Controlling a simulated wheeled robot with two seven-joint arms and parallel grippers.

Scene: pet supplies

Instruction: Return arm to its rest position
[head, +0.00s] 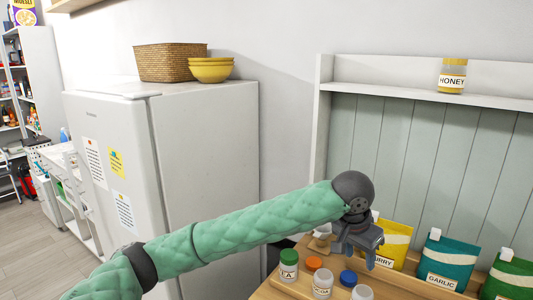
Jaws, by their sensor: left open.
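My left arm, in a green quilted sleeve, reaches in from the lower left of the head view. My left gripper (354,254) is open and points down above the wooden counter (268,292). Nothing shows between its fingers. It covers part of the curry bag (394,242) behind it. My right gripper is not in view.
Beneath and beside the gripper stand a green-lidded jar (288,265), an orange-lidded jar (313,263), a clear jar (322,284) and a blue-lidded jar (347,278). A garlic bag (447,258) stands right. A honey jar (452,76) is on the shelf. A white fridge (205,150) stands left.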

